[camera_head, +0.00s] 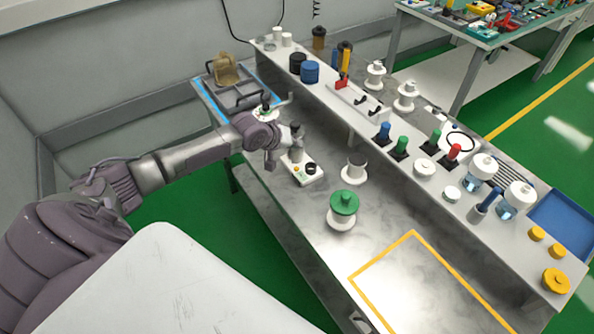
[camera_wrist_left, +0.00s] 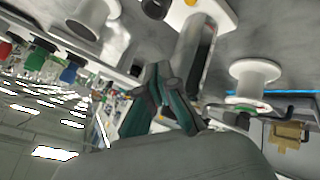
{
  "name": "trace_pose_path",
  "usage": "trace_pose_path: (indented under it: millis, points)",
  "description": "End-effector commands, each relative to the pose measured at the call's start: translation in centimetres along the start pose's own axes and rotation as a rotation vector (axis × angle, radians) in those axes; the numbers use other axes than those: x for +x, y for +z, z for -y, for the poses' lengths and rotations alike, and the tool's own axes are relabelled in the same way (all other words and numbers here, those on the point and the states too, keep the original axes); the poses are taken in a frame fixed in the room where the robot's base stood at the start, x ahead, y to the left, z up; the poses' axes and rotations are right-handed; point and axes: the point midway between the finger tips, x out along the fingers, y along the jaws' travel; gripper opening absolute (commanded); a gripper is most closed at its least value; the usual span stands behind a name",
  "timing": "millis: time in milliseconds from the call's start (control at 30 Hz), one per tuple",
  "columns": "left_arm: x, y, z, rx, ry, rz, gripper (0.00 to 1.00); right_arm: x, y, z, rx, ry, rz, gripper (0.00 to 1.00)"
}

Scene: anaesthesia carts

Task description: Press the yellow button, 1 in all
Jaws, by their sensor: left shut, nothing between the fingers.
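A small white control box (camera_head: 312,180) stands on the grey bench, with a black knob, small coloured buttons and an upright grey post on it. The yellow button (camera_head: 299,169) is tiny in the head view. In the left wrist view a yellow spot (camera_wrist_left: 190,3) shows on the box at the top edge, beside the black knob. My left gripper (camera_head: 271,163) is shut and empty, left of the box and apart from it. Its dark green fingertips (camera_wrist_left: 164,75) meet in the wrist view. My right gripper is not in view.
A white spool (camera_head: 354,170) and a green-topped spool (camera_head: 343,204) stand right of the box. A raised shelf (camera_head: 352,115) with several items runs behind. A grey tray (camera_head: 222,88) lies left. The yellow-outlined bench area (camera_head: 420,285) is clear.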

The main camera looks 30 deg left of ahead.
Motion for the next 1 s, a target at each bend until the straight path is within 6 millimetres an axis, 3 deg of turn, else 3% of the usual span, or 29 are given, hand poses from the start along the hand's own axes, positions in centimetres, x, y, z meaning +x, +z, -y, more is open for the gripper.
trace_pose_path:
  millis: [33, 367, 600, 1000]
  points:
    - [0.8, 0.6, 0.6, 0.001, 0.000, 0.000, 0.00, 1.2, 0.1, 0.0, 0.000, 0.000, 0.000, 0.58]
    - [3.8, 2.8, 2.8, 0.002, 0.000, -0.001, 0.00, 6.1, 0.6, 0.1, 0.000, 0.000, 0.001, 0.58]
    - [5.1, 3.7, 3.7, -0.001, 0.000, 0.000, 0.00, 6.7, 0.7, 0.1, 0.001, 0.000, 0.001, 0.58]
    - [5.2, 3.8, 3.8, 0.000, 0.000, 0.000, 0.00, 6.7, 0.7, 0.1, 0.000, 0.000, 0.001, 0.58]
